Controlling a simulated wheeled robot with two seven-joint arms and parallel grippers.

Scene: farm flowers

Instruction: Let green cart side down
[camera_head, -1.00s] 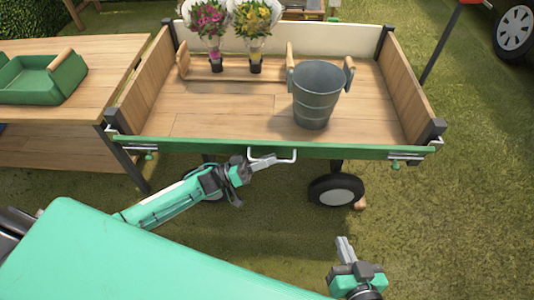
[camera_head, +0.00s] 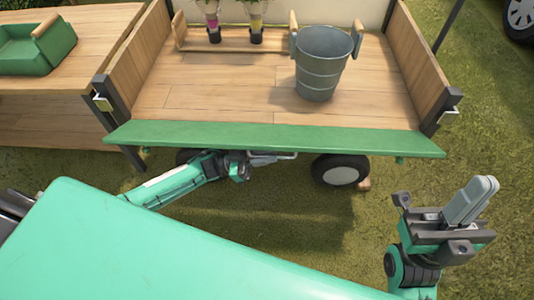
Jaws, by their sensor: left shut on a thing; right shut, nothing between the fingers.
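The green cart side (camera_head: 275,138) runs along the cart's front edge. It is tilted outward from the corner posts, and its inner face shows as a broad green band. My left gripper (camera_head: 252,159) is under its outer edge, shut on the pale handle (camera_head: 280,156); the panel partly hides the fingers. My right gripper (camera_head: 470,201) is shut and empty, raised above the grass at the right, apart from the cart.
A grey metal bucket (camera_head: 323,62) stands on the cart's wooden bed (camera_head: 215,85). A wooden table (camera_head: 75,75) with a green basket (camera_head: 35,50) is at the left. Grass (camera_head: 490,150) at the right is clear.

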